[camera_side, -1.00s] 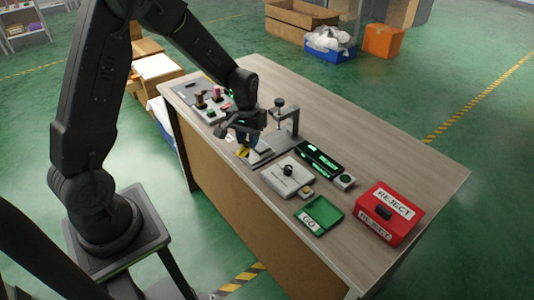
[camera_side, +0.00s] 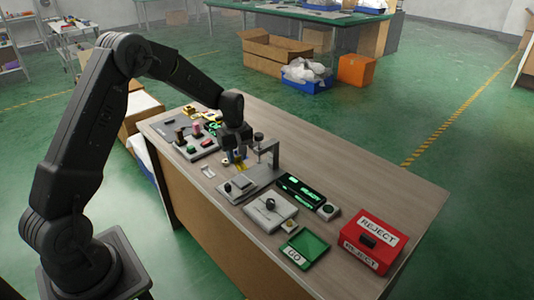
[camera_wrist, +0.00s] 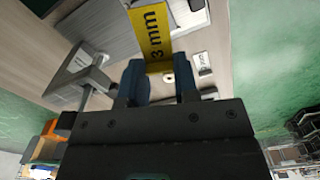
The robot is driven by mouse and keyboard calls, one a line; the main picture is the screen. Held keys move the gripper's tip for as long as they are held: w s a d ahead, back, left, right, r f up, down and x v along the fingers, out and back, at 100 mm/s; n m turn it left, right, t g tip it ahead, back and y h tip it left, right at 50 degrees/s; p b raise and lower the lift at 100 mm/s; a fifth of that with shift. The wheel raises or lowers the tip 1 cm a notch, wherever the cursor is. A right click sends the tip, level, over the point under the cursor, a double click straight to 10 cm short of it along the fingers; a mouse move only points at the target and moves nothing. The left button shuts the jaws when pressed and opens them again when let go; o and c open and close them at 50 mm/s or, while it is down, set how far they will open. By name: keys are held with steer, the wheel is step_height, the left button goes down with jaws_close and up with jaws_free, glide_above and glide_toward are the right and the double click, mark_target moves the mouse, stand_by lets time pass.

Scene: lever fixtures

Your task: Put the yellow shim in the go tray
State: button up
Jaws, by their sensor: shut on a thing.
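The yellow shim (camera_wrist: 152,35), marked "3 mm", is held between the two blue-grey fingertips of my gripper (camera_wrist: 158,82) in the wrist view. Its far end points away from the fingers. In the side view my gripper (camera_side: 237,152) is above the table beside the clamp fixture, with a small yellow part of the shim (camera_side: 240,166) showing below it. The green go tray (camera_side: 314,247) lies near the table's front edge, to the right of my gripper, and looks empty.
The clamp fixture's upright arm (camera_side: 268,150) stands close to my gripper. A grey plate with a knob (camera_side: 270,212), a dark box with a green display (camera_side: 300,190) and a red reject box (camera_side: 385,252) lie to the right. The table's far right is clear.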

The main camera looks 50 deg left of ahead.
steer(key=w+a+n, duration=0.3)
steer(key=a+n, duration=1.3)
glide_above(249, 160)
steer(key=shift+n, duration=0.3)
step_height(249, 160, down, 6)
steer(key=shift+w+a, duration=0.1)
steer(key=shift+f, duration=2)
steer(key=shift+f, duration=0.15)
steer(key=o, duration=0.9)
